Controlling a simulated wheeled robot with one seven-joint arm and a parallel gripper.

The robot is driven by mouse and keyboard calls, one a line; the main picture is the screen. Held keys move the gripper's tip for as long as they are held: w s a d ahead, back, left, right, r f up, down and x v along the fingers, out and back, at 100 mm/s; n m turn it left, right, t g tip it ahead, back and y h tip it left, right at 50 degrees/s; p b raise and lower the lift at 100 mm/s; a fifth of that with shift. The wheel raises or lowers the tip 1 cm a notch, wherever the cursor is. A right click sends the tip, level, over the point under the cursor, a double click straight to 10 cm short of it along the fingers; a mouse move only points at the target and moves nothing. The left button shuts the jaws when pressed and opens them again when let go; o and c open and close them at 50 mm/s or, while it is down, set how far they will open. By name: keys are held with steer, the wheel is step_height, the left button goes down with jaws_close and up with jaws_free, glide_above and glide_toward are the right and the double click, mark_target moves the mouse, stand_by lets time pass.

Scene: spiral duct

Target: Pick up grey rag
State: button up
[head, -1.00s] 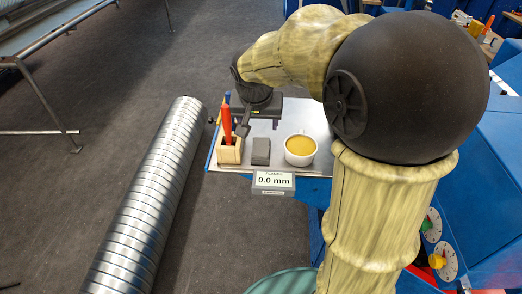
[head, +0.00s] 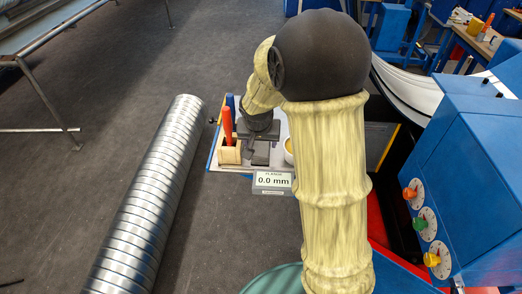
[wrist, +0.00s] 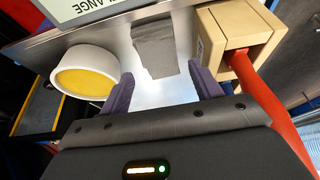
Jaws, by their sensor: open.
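The grey rag (wrist: 155,50) is a folded, block-like grey piece on the metal tray, between the cup and the wooden holder in the wrist view. In the head view the rag (head: 261,158) is partly hidden by my gripper (head: 258,138), which is over the tray just behind it. In the wrist view my gripper (wrist: 163,88) is open and empty. Its two dark fingers point toward the rag, which lies just beyond the fingertips and between their lines. I cannot tell the height gap.
A white cup (wrist: 84,75) with yellow liquid stands close to one finger. A wooden holder (wrist: 236,38) with a red-handled tool (wrist: 270,110) stands close to the other. A display (head: 272,181) reading 0.0 mm sits at the tray's front edge. A spiral duct (head: 150,205) lies at left.

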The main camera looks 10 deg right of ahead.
mark_target(261, 147)
steer(key=shift+p+x, duration=1.1)
steer(key=shift+x, duration=1.55)
steer(key=shift+d+r, duration=0.1)
steer(key=shift+d, duration=0.05)
steer(key=c, duration=0.8)
steer(key=shift+o, duration=0.2)
steer(key=shift+w+r, duration=0.1)
step_height(261, 147, up, 10)
steer(key=b, duration=0.1)
steer(key=shift+b, duration=0.35)
